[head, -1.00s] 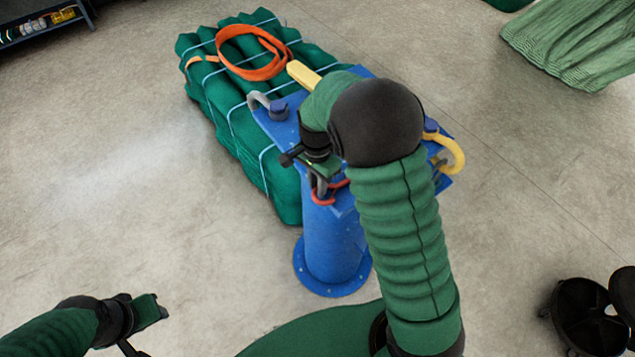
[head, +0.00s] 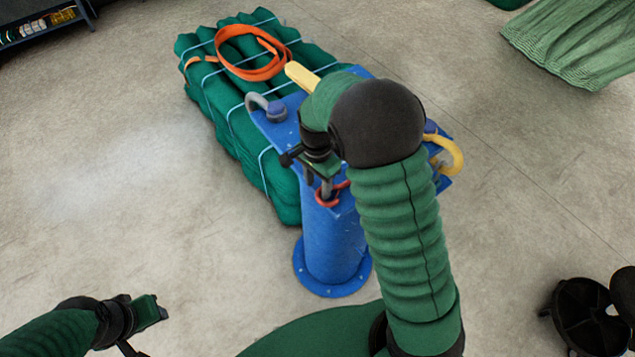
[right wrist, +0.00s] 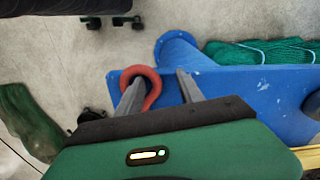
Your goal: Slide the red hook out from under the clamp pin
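The red hook (head: 331,195) is at the near edge of the blue stand's (head: 334,245) top plate in the head view. It also shows in the right wrist view (right wrist: 153,92), curving around my right gripper's left finger; I cannot tell if they touch. In the head view the right gripper (head: 320,185) points down at the hook. The red hook's clamp pin is hidden behind my right arm. My left gripper (head: 158,308) is away at lower left, its fingers unclear.
A grey hook (head: 256,101) and a yellow hook (head: 450,150) sit at other corners of the stand. A green net bundle (head: 265,170) with an orange strap (head: 250,70) lies behind. A black wheeled base (head: 580,315) stands lower right.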

